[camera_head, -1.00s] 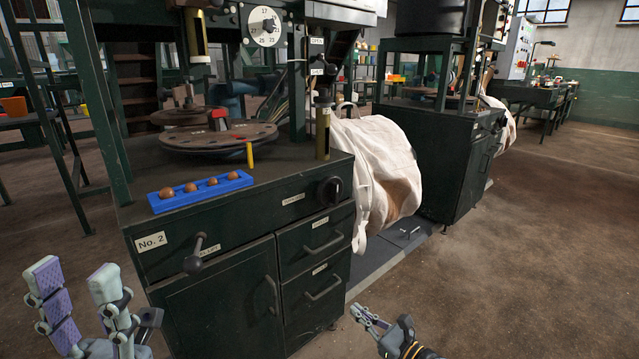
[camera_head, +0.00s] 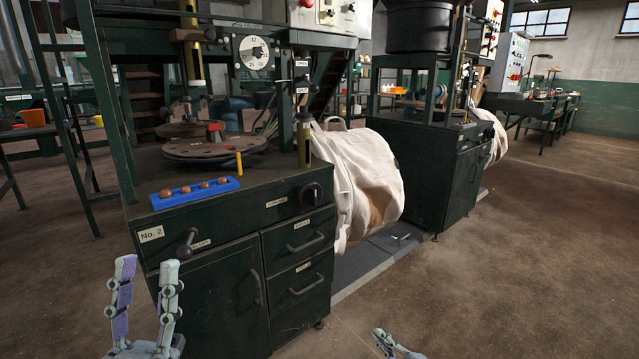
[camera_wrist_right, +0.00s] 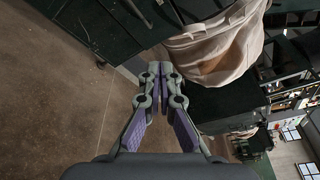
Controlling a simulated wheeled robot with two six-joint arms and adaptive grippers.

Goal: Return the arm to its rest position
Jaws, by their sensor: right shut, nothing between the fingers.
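My left gripper (camera_head: 148,270) stands at the lower left of the head view, fingers pointing up and spread apart, with nothing between them. It appears in front of the dark green cabinet. My right gripper (camera_head: 380,338) shows only partly at the bottom edge of the head view, over the floor. In the right wrist view its fingertips (camera_wrist_right: 160,74) are together and empty. It is apart from the white bulk bag (camera_head: 357,180), which hangs beside the cabinet and also shows in the right wrist view (camera_wrist_right: 222,45). Most of the right arm is out of view.
The green cabinet (camera_head: 215,295) labelled No. 2 has drawers, a crank handle (camera_head: 188,243) and a knob. A blue tray (camera_head: 195,193) with several brown balls and a round plate (camera_head: 213,146) sit on top. Brown floor (camera_head: 520,260) at the right is clear.

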